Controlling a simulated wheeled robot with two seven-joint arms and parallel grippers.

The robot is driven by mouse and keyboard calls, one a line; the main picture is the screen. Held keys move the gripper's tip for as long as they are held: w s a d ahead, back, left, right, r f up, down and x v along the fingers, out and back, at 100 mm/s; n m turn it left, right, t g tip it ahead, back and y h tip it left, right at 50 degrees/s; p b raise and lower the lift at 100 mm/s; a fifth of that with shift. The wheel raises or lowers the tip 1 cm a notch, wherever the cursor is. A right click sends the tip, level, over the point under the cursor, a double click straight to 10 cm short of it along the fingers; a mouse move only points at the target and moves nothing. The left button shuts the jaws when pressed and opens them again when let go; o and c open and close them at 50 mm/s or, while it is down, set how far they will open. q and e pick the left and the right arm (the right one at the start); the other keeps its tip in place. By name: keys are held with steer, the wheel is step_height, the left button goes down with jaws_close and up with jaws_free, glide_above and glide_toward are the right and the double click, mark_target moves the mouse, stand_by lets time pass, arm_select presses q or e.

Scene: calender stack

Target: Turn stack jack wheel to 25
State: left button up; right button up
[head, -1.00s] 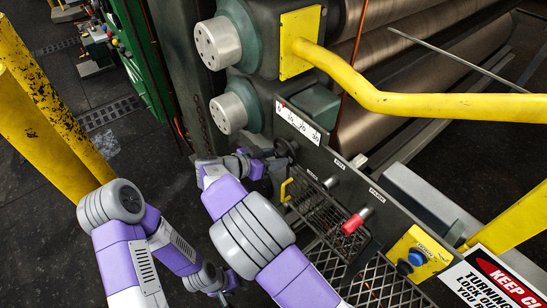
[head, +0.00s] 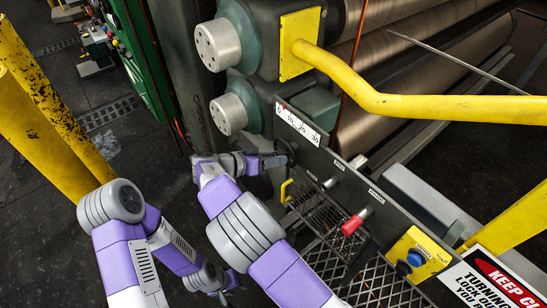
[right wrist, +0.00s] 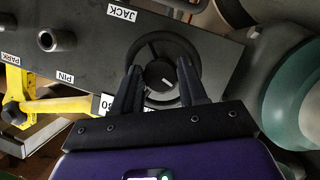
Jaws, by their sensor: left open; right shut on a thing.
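The stack jack wheel (head: 286,152) is a dark handwheel on the side plate, below a white number scale (head: 298,124). In the right wrist view the wheel (right wrist: 146,45) has a black rim and a round hub with a white mark. My right gripper (right wrist: 160,88) is shut on the wheel's hub, one finger on each side; in the head view the gripper (head: 270,160) is small and dark against the plate.
A yellow handle (head: 287,190) and mesh guard lie below. Yellow rail (head: 420,106) crosses above; yellow posts (head: 50,145) stand left.

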steer(key=shift+n+g+h+p, duration=0.4)
steer(key=shift+n+h, duration=0.1)
steer(key=shift+n, duration=0.5)
steer(key=o, duration=1.1)
steer(key=shift+c, duration=0.2)
steer(key=v, duration=0.7)
steer(key=shift+a, duration=0.35)
steer(key=shift+c, duration=0.3)
